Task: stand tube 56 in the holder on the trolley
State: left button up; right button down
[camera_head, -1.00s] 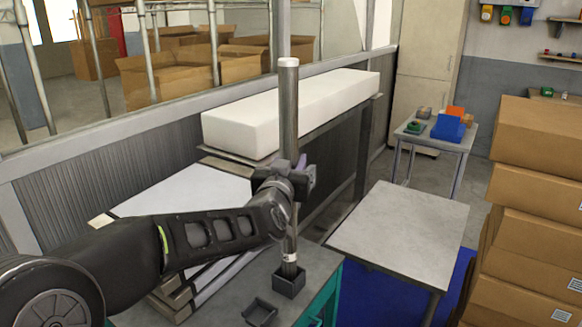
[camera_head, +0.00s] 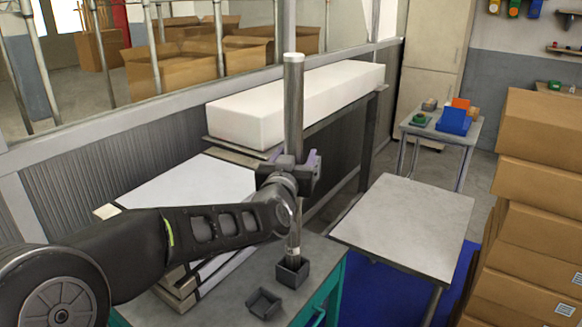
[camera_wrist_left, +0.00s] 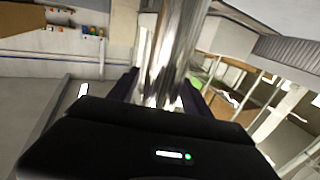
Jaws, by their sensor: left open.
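A long grey metal tube (camera_head: 293,110) stands upright on the grey trolley top (camera_head: 225,303). Its lower end is inside a small dark square holder (camera_head: 292,275). A pale band circles the tube near the bottom; I cannot read a number on it. My left gripper (camera_head: 306,170) is open, with its fingers around the middle of the tube. In the left wrist view the shiny tube (camera_wrist_left: 172,55) passes between the dark fingers; contact with them is unclear. My right gripper is not in view.
A small dark tray (camera_head: 264,303) sits beside the holder. A white block (camera_head: 300,100) lies on a shelf behind the tube. A grey table (camera_head: 405,225) stands to the right, with stacked cardboard boxes (camera_head: 525,220) beyond it. A small table with bins (camera_head: 440,128) stands farther back.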

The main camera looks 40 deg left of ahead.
pick_arm(q)
jog(key=b+v, duration=0.1)
jog(key=v, duration=1)
jog(key=shift+s+b, duration=0.3)
jog(key=shift+s, duration=0.05)
jog(key=shift+d, duration=0.1)
jog(key=w+d+f+m+g+h, duration=0.1)
jog(key=w+d+f+g+h, duration=0.3)
jog(key=f, duration=0.7)
jog(key=s+d+f+h, duration=0.1)
jog(key=d+f, duration=0.4)
jog(key=f, duration=0.6)
jog(key=w+d+f+m+g+h, duration=0.1)
jog(key=w+d+f+g+h, duration=0.3)
jog(key=f, duration=0.8)
jog(key=s+d+f+g+h, duration=0.1)
jog(key=s+d+f, duration=0.4)
jog(key=f, duration=0.2)
jog(key=s+d+f+g, duration=0.2)
jog(key=s+d+f, duration=0.2)
jog(key=s+f, duration=0.15)
jog(key=s+d+f+m+g+h, duration=0.1)
jog(key=s+d+f+g, duration=0.3)
jog(key=s+d+f, duration=0.4)
jog(key=s+f, duration=0.4)
jog(key=s, duration=0.3)
jog(key=shift+s+d+f+g+h, duration=0.2)
jog(key=shift+s+d+g+h, duration=0.1)
jog(key=shift+s+g, duration=0.1)
